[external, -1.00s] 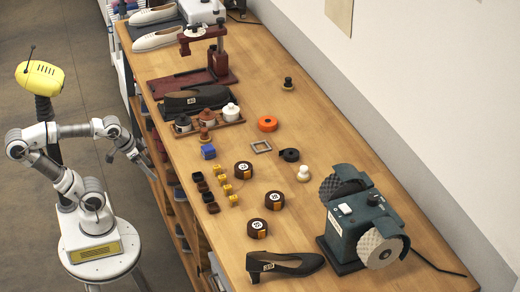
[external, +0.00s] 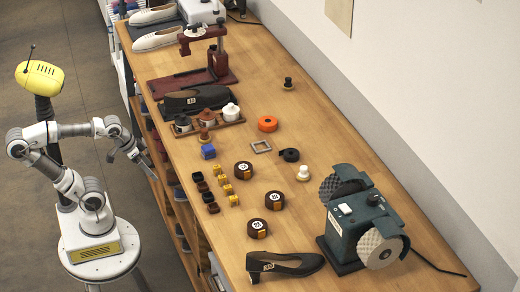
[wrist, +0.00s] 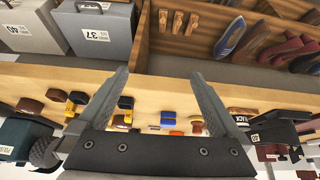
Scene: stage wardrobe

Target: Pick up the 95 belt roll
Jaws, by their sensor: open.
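Three dark brown belt rolls with round white number labels lie on the wooden bench: one nearer the middle (external: 243,169), one to its right (external: 274,201), and one toward the front (external: 257,229). The numbers are too small to read surely, so I cannot tell which roll is the 95. My gripper (external: 150,170) is at the bench's left side, apart from the rolls. In the wrist view my gripper (wrist: 157,85) is open, with nothing between its fingers.
Small yellow and dark blocks (external: 228,189) sit left of the rolls. A black shoe (external: 285,264) and a green grinding machine (external: 355,222) stand toward the front.

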